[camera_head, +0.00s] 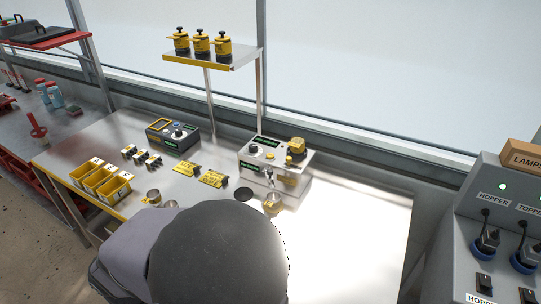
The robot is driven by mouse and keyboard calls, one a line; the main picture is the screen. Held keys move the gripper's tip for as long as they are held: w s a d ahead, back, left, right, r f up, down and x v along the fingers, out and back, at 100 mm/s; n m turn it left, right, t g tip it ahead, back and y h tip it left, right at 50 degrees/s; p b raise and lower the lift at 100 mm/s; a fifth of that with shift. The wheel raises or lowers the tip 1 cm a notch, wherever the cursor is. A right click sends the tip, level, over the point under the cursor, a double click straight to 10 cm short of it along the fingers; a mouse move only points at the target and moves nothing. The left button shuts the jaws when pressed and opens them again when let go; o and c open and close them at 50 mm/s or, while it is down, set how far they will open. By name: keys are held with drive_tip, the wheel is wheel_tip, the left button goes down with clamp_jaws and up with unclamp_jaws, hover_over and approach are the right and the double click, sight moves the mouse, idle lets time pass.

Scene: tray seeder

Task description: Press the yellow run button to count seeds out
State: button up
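The seeder (304,160) is a pale metal box at the middle back of the steel bench. Its sloped top has a dark display with green text (263,141) and small controls. A small yellow round control (270,156) sits on the front part of that panel, and a larger yellow cap (296,146) stands at its right rear. I cannot read which one is marked run. A small metal cup (271,204) stands below the seeder's front. My dark rounded arm link fills the bottom centre, left of and in front of the seeder. My gripper does not show.
Left of the seeder are yellow-black blocks (213,179), a dark console (186,142), yellow bins (115,190) and another metal cup (153,196). A shelf (206,61) with yellow pots stands behind. A grey hopper panel (505,225) is at right. The bench's right part is clear.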

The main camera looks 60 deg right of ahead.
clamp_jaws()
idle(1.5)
